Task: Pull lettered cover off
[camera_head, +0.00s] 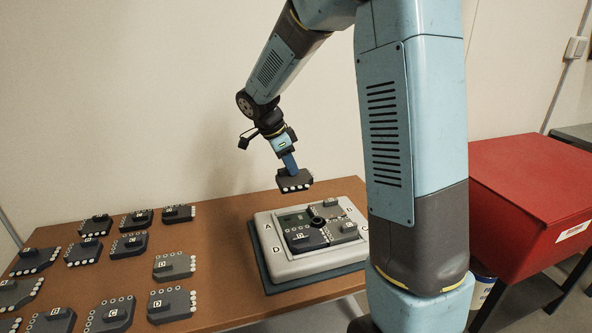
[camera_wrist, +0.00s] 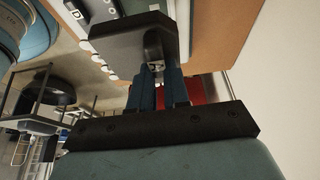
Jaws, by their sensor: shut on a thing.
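My gripper (camera_head: 291,170) is shut on a dark cover (camera_head: 295,181), which it holds in the air above the back left of the device. In the wrist view the held cover (camera_wrist: 122,42) shows between my fingertips (camera_wrist: 160,78); its letter cannot be read. The pale device (camera_head: 283,265) sits on the table, with letters such as A and D on its rim. Its back left quarter (camera_head: 291,221) looks open and greenish. Covers sit in the other quarters: a dark one at front left (camera_head: 305,241), greyer ones at front right (camera_head: 343,231) and back right (camera_head: 338,209).
Several loose lettered covers, dark and grey, lie in rows on the left of the brown table (camera_head: 225,250), including a grey one (camera_head: 174,265). Bare table separates them from the device. A red box (camera_head: 520,190) stands at the right, beyond my arm.

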